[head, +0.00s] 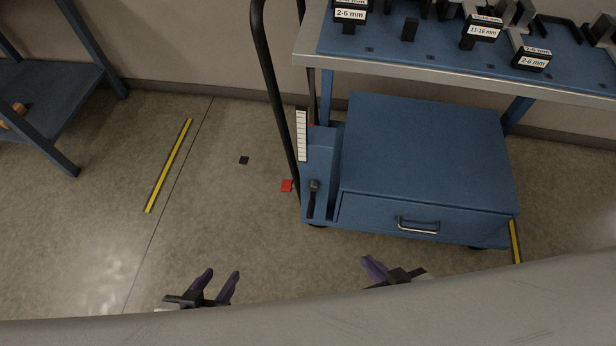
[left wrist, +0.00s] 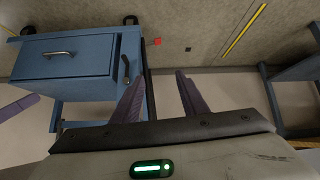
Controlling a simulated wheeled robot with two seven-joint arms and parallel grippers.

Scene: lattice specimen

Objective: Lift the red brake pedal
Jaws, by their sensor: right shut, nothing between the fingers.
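The red brake pedal (head: 287,185) is a small flat red piece low at the left side of the blue cart, close to the floor. It also shows in the left wrist view (left wrist: 157,41) beside the cart, ahead of the fingers. My left gripper (head: 222,279) is open and empty above the floor, in front and to the left of the pedal. Its two purple fingers (left wrist: 158,95) stand apart in the left wrist view. My right gripper (head: 372,268) is shut and empty in front of the cart's drawer. Neither gripper touches the pedal.
The blue cart (head: 420,150) has a drawer with a metal handle (head: 417,226), a black upright push bar (head: 272,80) and a black lever (head: 312,198). A workbench edge (head: 450,75) overhangs it. A blue shelf (head: 50,90) stands left. The floor between is mostly clear.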

